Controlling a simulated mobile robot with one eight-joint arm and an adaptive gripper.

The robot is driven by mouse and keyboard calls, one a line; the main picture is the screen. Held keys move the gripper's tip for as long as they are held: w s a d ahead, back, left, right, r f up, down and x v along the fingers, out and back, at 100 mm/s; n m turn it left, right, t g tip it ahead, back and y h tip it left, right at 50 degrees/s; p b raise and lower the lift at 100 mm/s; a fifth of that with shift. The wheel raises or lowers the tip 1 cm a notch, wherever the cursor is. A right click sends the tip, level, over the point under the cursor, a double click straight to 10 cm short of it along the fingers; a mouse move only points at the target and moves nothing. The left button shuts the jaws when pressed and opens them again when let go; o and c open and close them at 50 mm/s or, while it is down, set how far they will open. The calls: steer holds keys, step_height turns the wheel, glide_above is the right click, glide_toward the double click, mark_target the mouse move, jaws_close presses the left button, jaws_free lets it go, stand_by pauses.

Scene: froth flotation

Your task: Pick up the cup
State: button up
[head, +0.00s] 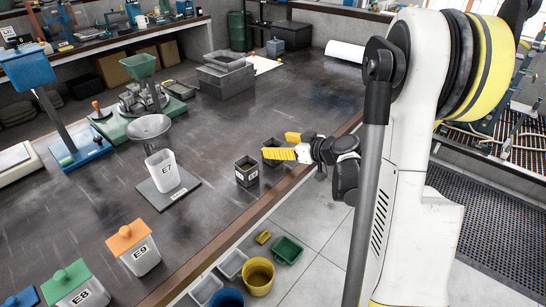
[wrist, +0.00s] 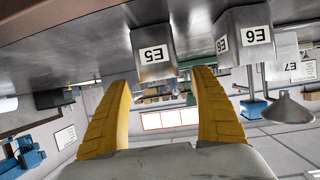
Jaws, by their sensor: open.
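Two small dark grey square cups stand close together near the table's right edge. In the wrist view, which is upside down, one is labelled E5 (wrist: 153,54) and the other E6 (wrist: 243,38). In the head view, cup E6 (head: 246,172) stands clear, and cup E5 (head: 270,146) is partly hidden by a yellow finger. My gripper (head: 277,145) is open, its fingers pointing left over the table edge at cup E5. In the wrist view, E5 shows between the spread fingertips (wrist: 165,78); I cannot tell whether they touch it.
A pale container E7 (head: 164,176) stands on a dark plate, with a grey funnel (head: 150,127) behind it. Lidded containers E9 (head: 138,254) and E8 (head: 78,290) are at front left. Grey trays (head: 226,80) lie farther back. Buckets, including a yellow one (head: 258,278), stand on the floor.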

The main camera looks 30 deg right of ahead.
steer(key=x, duration=0.2)
steer(key=shift+w+a+f, duration=0.1)
steer(key=shift+w+f, duration=0.05)
steer(key=shift+w, duration=0.15)
steer(key=shift+s, duration=0.1)
steer(key=c, duration=1.5)
steer(key=shift+o, duration=0.2)
steer(key=shift+r, duration=0.65)
steer(key=s+d+r+p, duration=0.6)
steer(key=s+d+r, duration=0.1)
steer(key=d+r, duration=0.2)
steer(key=shift+d+r, duration=0.15)
steer(key=shift+r, duration=0.3)
